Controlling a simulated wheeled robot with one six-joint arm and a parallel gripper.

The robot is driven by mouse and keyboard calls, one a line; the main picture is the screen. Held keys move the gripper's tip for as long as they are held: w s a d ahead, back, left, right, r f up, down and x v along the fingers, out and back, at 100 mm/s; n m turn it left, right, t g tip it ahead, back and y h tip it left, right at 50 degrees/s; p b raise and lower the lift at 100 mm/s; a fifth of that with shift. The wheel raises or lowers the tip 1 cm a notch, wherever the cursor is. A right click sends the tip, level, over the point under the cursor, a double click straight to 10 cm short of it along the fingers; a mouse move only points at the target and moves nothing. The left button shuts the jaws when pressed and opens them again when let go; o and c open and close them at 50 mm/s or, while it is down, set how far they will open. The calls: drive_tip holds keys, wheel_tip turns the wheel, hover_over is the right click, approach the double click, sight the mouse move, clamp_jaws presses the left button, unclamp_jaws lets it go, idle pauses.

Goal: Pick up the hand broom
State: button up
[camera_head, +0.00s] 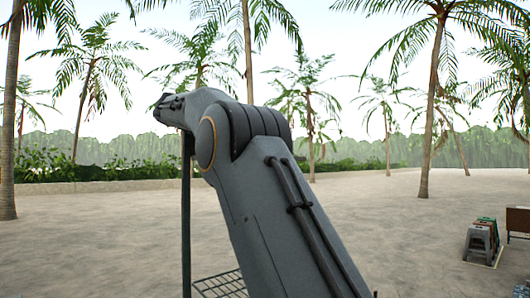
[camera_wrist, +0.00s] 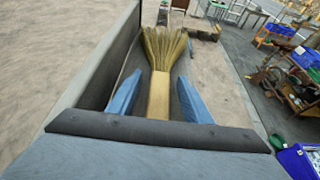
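The hand broom (camera_wrist: 158,95) shows in the middle of the wrist view, with a pale tan handle toward me and straw-yellow bristles fanning out at the far end. My gripper (camera_wrist: 160,74) has two blue fingers, one on each side of the broom near where handle and bristles meet. The fingers are spread, with a narrow gap visible on both sides of the handle, so the gripper looks open. The handle's near end is hidden behind the dark gripper bar. In the head view only my arm shows; the gripper and broom are not seen there.
A long grey surface with a raised edge runs along the left of the wrist view. Sandy ground, tables and a cluttered rack (camera_wrist: 303,90) lie to the right, with a blue crate (camera_wrist: 298,162) lower right. In the head view, a stool (camera_head: 481,240) stands right; the sand is open.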

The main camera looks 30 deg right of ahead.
drive_tip(key=c, duration=1)
drive_tip(key=shift+o, duration=0.2)
drive_tip(key=shift+r, duration=0.1)
